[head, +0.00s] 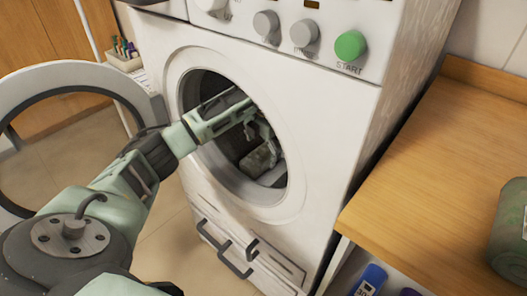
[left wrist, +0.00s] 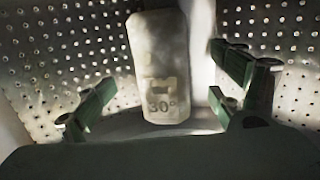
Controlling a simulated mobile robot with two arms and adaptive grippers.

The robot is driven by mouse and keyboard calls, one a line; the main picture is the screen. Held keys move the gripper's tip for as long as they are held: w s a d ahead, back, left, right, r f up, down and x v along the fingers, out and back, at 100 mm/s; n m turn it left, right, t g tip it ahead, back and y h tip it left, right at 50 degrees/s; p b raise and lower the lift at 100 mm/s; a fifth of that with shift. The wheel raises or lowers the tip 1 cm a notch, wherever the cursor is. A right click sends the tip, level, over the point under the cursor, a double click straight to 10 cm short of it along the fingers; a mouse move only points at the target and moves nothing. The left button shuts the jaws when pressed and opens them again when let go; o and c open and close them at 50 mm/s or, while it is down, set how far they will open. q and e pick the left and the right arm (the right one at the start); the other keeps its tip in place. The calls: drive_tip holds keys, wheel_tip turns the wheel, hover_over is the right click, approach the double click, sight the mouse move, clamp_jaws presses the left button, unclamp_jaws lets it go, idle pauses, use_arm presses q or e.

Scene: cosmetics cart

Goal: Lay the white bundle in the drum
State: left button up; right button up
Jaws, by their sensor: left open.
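The white bundle (left wrist: 158,65) lies inside the drum (left wrist: 60,50) in the left wrist view. It is pale, rounded, and bears a "30°" mark. In the head view a dim bundle shape (head: 258,160) shows in the shaded drum, below the gripper. My left gripper (head: 257,137) reaches through the round opening into the drum. Its fingers are spread apart, one on each side of the bundle in the left wrist view (left wrist: 162,92), with gaps between them and it. The palm hides the near part of the scene. My right gripper is not in view.
The round washer door (head: 20,88) stands open at left. A green roll (head: 510,240) sits on the wooden counter (head: 430,170) at right. A blue-capped bottle (head: 371,280) stands below it. A green START knob (head: 350,45) is above.

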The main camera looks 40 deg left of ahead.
sight(264, 154)
use_arm(q)
drive_tip(key=shift+s+d+r, duration=0.15)
drive_tip(key=shift+r, duration=0.75)
drive_tip(key=shift+s+d+r, duration=0.1)
drive_tip(key=shift+s+r, duration=0.05)
drive_tip(key=shift+r, duration=0.75)
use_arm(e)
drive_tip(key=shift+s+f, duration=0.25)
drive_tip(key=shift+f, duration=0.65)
